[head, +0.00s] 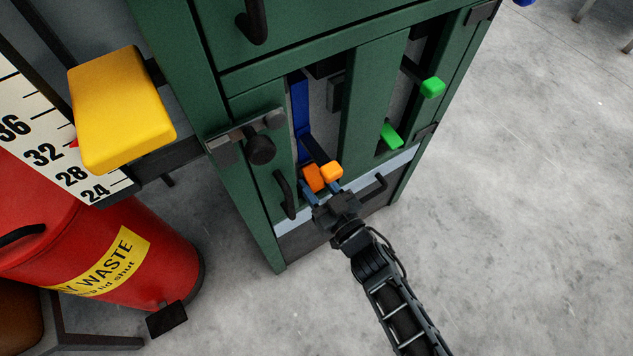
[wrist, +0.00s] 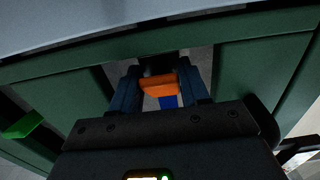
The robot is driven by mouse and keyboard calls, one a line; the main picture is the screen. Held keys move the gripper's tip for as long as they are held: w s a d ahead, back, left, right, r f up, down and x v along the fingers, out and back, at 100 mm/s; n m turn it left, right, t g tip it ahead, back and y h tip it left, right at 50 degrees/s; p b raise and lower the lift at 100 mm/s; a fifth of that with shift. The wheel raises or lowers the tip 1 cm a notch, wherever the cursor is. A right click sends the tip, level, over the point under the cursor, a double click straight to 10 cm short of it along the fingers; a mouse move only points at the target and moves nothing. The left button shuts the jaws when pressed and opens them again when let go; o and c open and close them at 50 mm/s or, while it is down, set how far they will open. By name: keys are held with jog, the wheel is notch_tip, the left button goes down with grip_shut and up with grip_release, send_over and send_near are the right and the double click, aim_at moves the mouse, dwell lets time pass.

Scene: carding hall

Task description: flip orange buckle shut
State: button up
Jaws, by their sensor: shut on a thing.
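Two orange pieces show low in the left opening of the green cabinet: a deeper orange one (head: 313,178) and a lighter orange one (head: 331,170) at the end of a dark lever. I cannot tell how they join as the buckle. A blue strip (head: 300,105) runs down the opening above them. My gripper (head: 322,184) is at the orange pieces, in front of the cabinet's lower part. In the wrist view an orange piece (wrist: 158,86) sits between my two dark blue fingers, with blue behind it. My gripper is shut on it. The fingers hide its sides.
Dark handles (head: 285,194) and a latch with a round knob (head: 260,149) are on the cabinet front (head: 250,185). A yellow block (head: 122,108) and red waste bin (head: 150,255) are left.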

jog(key=f+b, duration=0.1)
jog(key=b, duration=0.2)
jog(key=shift+w+a+t+y, duration=0.1)
jog(key=shift+w+t+y, duration=0.05)
jog(key=shift+t+y, duration=0.2)
jog(key=t+b, duration=0.1)
jog(key=b, duration=0.3)
jog(key=shift+w+a+f+y+b, duration=0.15)
jog(key=shift+w+y+b, duration=0.05)
jog(key=shift+y+b, duration=0.15)
jog(key=shift+w+t+b, duration=0.1)
jog(key=shift+t+b, duration=0.25)
jog(key=shift+b, duration=0.25)
jog(key=shift+r, duration=0.3)
